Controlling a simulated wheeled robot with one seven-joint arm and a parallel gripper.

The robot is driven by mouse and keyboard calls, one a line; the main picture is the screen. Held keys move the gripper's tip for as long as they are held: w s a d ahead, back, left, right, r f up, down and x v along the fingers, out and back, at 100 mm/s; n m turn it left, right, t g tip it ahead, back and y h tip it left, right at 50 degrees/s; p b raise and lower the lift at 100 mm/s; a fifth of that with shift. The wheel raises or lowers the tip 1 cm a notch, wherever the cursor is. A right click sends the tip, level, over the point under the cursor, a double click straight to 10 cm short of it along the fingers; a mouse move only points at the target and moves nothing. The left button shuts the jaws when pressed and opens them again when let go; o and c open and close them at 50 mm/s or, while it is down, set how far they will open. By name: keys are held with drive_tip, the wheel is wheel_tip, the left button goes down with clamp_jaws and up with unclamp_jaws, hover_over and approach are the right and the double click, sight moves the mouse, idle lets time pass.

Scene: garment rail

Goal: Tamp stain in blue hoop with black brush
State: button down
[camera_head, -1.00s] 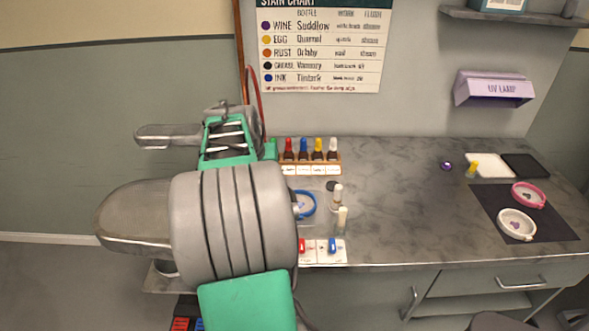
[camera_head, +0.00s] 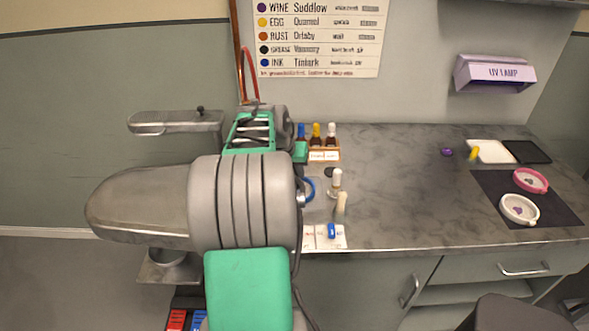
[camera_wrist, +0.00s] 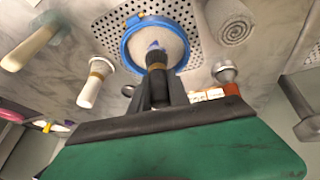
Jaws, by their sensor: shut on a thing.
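The blue hoop (camera_wrist: 128,52) lies on a perforated metal plate in the wrist view, with pale cloth (camera_wrist: 172,45) stretched inside it. A small blue-violet stain (camera_wrist: 153,45) shows on the cloth. My gripper (camera_wrist: 160,95) is shut on a dark brush (camera_wrist: 156,60) with a tan band. The brush's far end overlaps the hoop's cloth just below the stain in the picture; I cannot tell whether it touches. In the head view, my arm hides the gripper, the brush and most of the blue hoop (camera_head: 311,188).
Two pale-topped upright items (camera_head: 335,183) (camera_head: 341,206) stand right of the hoop in the head view. A bottle rack (camera_head: 324,155) is behind. A rolled towel (camera_wrist: 232,25) lies beside the plate. The counter's middle is clear.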

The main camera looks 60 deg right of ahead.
idle(0.5)
drive_tip(key=shift+f+b, duration=0.6)
drive_tip(key=shift+f, duration=0.25)
drive_tip(key=shift+r, duration=0.15)
drive_tip(key=shift+r+p, duration=0.7)
drive_tip(key=shift+r, duration=0.1)
drive_tip(key=shift+f+b, duration=0.65)
drive_tip(key=shift+f, duration=0.2)
